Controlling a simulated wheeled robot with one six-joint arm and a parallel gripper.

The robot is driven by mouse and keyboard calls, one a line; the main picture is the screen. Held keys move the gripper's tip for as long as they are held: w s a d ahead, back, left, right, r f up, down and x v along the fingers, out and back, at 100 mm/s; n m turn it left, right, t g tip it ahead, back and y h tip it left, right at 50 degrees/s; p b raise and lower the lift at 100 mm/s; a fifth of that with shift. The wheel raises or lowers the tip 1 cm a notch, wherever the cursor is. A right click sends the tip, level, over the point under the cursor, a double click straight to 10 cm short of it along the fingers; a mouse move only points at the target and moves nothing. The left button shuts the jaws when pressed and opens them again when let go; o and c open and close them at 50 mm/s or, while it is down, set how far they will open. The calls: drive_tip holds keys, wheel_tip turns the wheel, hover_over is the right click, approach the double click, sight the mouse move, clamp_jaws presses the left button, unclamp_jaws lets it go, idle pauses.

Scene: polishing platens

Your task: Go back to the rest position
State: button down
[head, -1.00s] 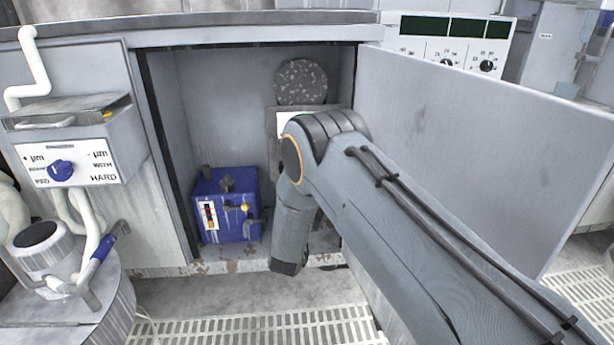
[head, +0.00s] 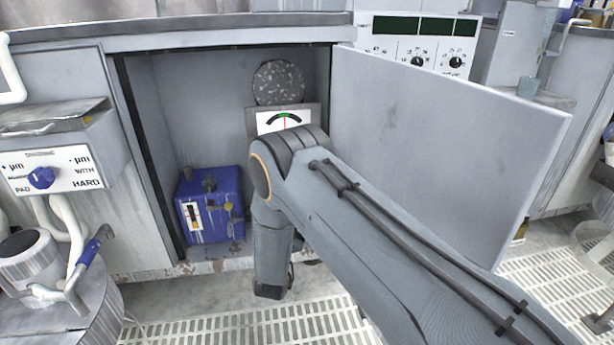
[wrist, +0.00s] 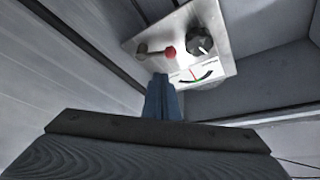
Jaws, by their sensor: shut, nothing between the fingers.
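My gripper (wrist: 163,97) shows in the wrist view as two blue-grey fingers pressed together with nothing between them. Beyond the fingertips is a pale panel with a gauge, a black knob and a lever with a red ball end; the fingers overlap its lower edge in the picture, and I cannot tell whether they touch it. In the head view my bent arm reaches toward the open cabinet (head: 222,100), and its forearm hides the lower part of the gauge unit (head: 285,118). The gripper itself cannot be made out there.
The cabinet door (head: 440,150) stands open to the right of my arm. A blue box (head: 210,207) sits on the cabinet floor at left. A dial box (head: 55,170) and a round platen stand (head: 50,300) are at far left. Grated floor (head: 250,325) lies in front.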

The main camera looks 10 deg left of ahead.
drive_tip(key=w+a+r+n+g+y, duration=0.25)
drive_tip(key=a+r+n+g, duration=0.2)
drive_tip(key=r, duration=0.25)
drive_tip(key=s+r+n+g+y, duration=0.3)
drive_tip(key=s+r+n+g, duration=0.1)
drive_tip(key=s+g, duration=0.5)
drive_tip(key=s+d+r+n+g+h, duration=0.1)
drive_tip(key=s+d+r+n+g, duration=0.15)
drive_tip(key=s+d, duration=0.7)
drive_tip(key=s+d+r+n+g+h, duration=0.1)
drive_tip(key=s+d+n+g, duration=0.2)
drive_tip(key=s, duration=1.2)
drive_tip(key=s+d+r+n+g+h, duration=0.25)
drive_tip(key=s+d, duration=0.45)
drive_tip(key=s, duration=0.5)
drive_tip(key=d+r+m+p, duration=0.3)
drive_tip(key=d+r+p, duration=0.7)
drive_tip(key=p, duration=0.6)
drive_tip(key=d+r+m+p, duration=0.4)
drive_tip(key=d+r+p, duration=0.6)
drive_tip(key=r+p, duration=0.5)
drive_tip(key=shift+d+g+h+p, duration=0.3)
drive_tip(key=shift+g+p, duration=0.05)
drive_tip(key=shift+p, duration=0.3)
